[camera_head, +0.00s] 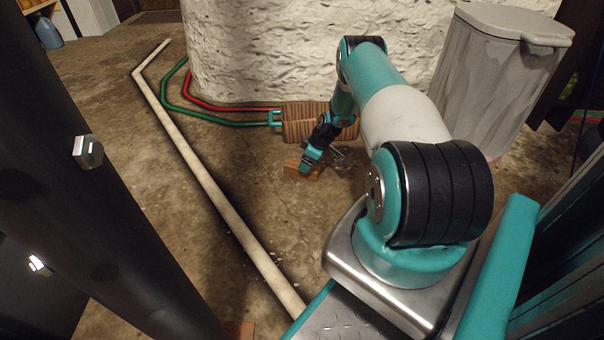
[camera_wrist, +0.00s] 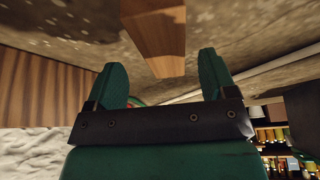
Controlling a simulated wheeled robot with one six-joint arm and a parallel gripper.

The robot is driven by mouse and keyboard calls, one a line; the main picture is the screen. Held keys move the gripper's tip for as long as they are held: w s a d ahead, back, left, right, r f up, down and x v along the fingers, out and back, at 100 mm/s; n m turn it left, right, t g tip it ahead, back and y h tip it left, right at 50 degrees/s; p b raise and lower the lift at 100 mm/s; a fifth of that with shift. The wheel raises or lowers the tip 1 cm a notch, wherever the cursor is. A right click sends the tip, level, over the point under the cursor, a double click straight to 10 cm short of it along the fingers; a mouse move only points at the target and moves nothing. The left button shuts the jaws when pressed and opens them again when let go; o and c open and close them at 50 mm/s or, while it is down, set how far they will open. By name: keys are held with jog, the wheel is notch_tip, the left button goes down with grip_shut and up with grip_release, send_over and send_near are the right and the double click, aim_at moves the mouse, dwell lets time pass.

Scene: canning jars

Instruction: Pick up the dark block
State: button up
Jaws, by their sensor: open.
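In the picture the block's near end sits between and beyond the fingertips. I cannot tell how far it is from them, and no contact shows.
A pale pipe (camera_head: 205,185) runs along the floor at left. A grey bin (camera_head: 495,75) stands at right. Another brown piece (camera_head: 240,329) shows at the bottom edge.

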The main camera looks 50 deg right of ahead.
aim_at(290, 167)
jog(key=b+x, duration=0.4)
jog(key=x, duration=0.1)
jog(key=shift+a, duration=0.15)
jog(key=shift+r, duration=0.15)
jog(key=c, duration=1.1)
jog(key=shift+o, duration=0.2)
jog(key=shift+r, duration=0.1)
